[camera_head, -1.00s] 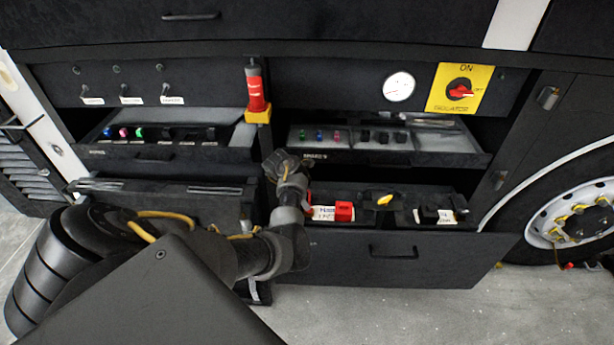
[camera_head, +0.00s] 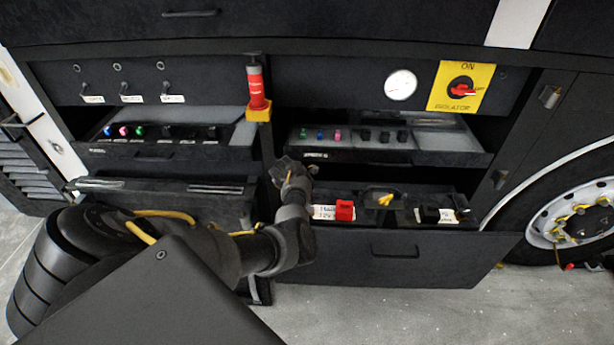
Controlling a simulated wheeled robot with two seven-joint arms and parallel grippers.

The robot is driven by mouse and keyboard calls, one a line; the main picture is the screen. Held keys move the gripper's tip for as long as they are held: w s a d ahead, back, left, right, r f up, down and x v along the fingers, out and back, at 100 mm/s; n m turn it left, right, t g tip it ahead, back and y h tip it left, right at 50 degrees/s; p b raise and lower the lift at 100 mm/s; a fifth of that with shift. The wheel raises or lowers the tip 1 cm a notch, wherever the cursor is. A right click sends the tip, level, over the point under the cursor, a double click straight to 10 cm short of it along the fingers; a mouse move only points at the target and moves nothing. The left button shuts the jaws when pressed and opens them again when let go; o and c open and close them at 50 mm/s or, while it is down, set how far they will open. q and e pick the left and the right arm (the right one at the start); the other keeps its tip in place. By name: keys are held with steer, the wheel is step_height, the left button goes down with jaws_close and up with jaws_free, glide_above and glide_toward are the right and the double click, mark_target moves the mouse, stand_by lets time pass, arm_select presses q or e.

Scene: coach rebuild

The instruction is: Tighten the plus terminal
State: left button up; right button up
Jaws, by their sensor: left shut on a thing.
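The pulled-out lower right tray (camera_head: 390,272) holds a red block (camera_head: 344,210) beside a white label, and a black block (camera_head: 430,214) further right. The red block looks like the plus terminal's cover; the terminal under or beside it cannot be made out. A small yellow piece (camera_head: 385,200) sits between the two blocks. My left gripper (camera_head: 294,170) is at the tray's back left corner, up and left of the red block and apart from it. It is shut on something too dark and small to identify. My right gripper is out of view.
Above are two open trays, left (camera_head: 155,153) and right (camera_head: 385,157), with small coloured plugs. A red and yellow cylinder (camera_head: 257,92) stands on the middle post. A yellow isolator panel (camera_head: 461,88) and a gauge (camera_head: 400,85) are at upper right. A wheel (camera_head: 575,215) stands right.

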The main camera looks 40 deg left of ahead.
arm_select(q)
steer(key=shift+m, duration=0.4)
steer(key=shift+a+m+g+h, duration=0.1)
steer(key=shift+m+g+h, duration=0.2)
steer(key=shift+m, duration=0.3)
steer(key=m, duration=0.2)
steer(key=shift+w+a+m+g+h, duration=0.1)
steer(key=shift+m+g+h, duration=0.2)
steer(key=shift+g+h, duration=0.1)
steer(key=m, duration=0.2)
steer(key=shift+w+m+g, duration=0.1)
steer(key=shift+m+g, duration=0.2)
steer(key=shift+g, duration=0.1)
steer(key=shift+f+m+g+h+b, duration=0.1)
steer(key=shift+m+g+h+b, duration=0.25)
steer(key=shift+m, duration=0.55)
steer(key=m+b, duration=0.1)
steer(key=m+g+b, duration=0.1)
steer(key=m, duration=0.1)
steer(key=m+g+b, duration=0.1)
steer(key=m, duration=0.1)
steer(key=shift+w+f, duration=0.1)
steer(key=shift+w, duration=0.15)
steer(key=shift+w+m+g+b, duration=0.15)
steer(key=shift+m+g+b, duration=0.5)
steer(key=shift+m+b, duration=1)
steer(key=shift+m+p, duration=0.3)
steer(key=shift+m, duration=0.15)
